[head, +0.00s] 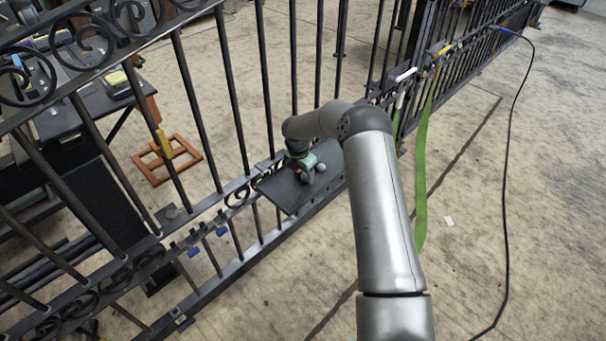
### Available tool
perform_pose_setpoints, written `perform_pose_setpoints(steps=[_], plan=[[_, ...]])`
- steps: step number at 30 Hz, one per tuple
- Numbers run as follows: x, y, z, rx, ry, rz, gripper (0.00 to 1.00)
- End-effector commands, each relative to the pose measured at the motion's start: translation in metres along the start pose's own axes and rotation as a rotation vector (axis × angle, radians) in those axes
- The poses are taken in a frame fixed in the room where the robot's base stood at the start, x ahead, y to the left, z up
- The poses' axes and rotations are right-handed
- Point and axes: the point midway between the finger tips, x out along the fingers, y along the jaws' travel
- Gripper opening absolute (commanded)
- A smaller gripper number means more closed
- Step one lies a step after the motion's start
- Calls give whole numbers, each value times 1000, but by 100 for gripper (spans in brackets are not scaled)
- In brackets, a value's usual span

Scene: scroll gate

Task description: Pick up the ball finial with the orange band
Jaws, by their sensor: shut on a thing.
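My gripper (306,175) is low over a dark flat shelf (279,190) fixed at the fence. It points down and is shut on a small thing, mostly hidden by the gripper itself. A small pale grey ball, which looks like a ball finial (320,167), sits just right of the gripper, near the shelf's right side. No orange band can be made out at this size, so I cannot tell whether the held thing has one.
A black iron fence with scrolls (232,95) runs diagonally across the view, its bars close to my gripper. A green strap (421,170) and a black cable (507,170) hang at the right. An orange wooden frame (166,160) stands on the floor beyond the fence.

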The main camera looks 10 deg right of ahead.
Motion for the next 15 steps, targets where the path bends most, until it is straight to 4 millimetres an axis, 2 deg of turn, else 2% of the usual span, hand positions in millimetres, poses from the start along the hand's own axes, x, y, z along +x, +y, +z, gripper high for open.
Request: perform_pose_setpoints(steps=[6, 14, 15], plan=[[-31, 1, 6, 1, -3, 3, 27], [-97, -22, -31, -3, -4, 3, 27], [-103, -27, -40, -5, -3, 1, 27]])
